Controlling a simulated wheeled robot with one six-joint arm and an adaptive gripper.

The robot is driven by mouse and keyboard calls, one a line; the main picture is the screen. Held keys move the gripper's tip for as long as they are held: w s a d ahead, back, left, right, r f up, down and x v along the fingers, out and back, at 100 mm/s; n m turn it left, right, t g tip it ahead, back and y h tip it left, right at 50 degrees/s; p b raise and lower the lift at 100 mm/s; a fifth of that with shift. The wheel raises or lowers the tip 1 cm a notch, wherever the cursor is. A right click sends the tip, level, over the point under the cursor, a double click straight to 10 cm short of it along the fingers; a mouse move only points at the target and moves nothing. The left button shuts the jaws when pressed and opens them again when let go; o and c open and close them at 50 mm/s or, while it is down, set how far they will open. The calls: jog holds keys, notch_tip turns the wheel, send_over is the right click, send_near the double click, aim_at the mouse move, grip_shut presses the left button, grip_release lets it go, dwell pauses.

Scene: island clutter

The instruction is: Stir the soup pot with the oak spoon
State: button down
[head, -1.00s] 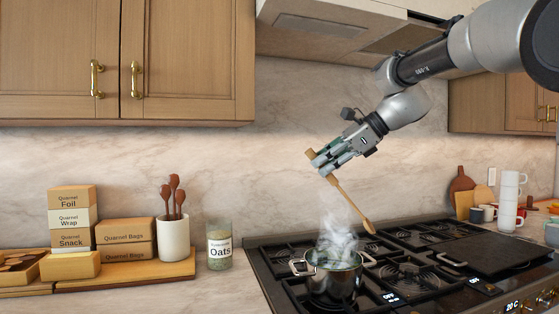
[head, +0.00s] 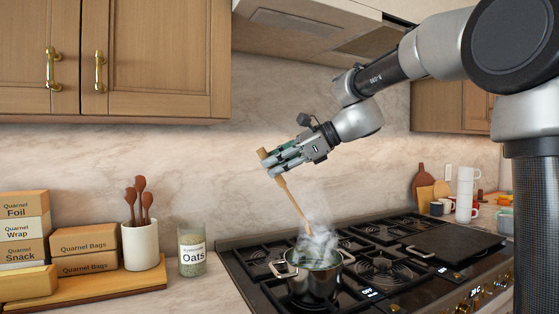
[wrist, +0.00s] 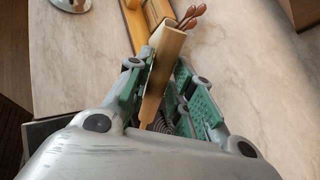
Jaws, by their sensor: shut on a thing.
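The oak spoon (head: 291,201) is in my gripper (head: 283,163), which is shut on its upper handle. The spoon tilts, with its handle end at the upper left and its lower end down at the right, in the steam over the pot. The soup pot (head: 312,284) is a steel pot with two handles on the front left of the stove, with green bits showing inside. Steam blurs the spoon's lower end, so I cannot tell whether it is inside the rim. The wrist view shows the spoon handle (wrist: 155,85) between the green finger pads; the pot is not visible there.
A glass oats jar (head: 192,250) stands left of the stove (head: 236,262). A white crock (head: 140,245) with dark utensils and several stacked boxes (head: 85,241) are further left. White stacked cups (head: 465,190) stand behind right. The range hood (head: 310,30) hangs above.

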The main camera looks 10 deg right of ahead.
jog(key=shift+s+a+f, duration=0.9)
jog(key=shift+a+f, duration=1.1)
jog(key=shift+a, duration=0.55)
jog(key=w+d+f, duration=0.2)
jog(key=d+f, duration=0.4)
jog(key=f, duration=0.3)
jog(key=shift+d+f, duration=0.25)
jog(key=shift+f, duration=0.05)
jog(key=shift+w, duration=0.1)
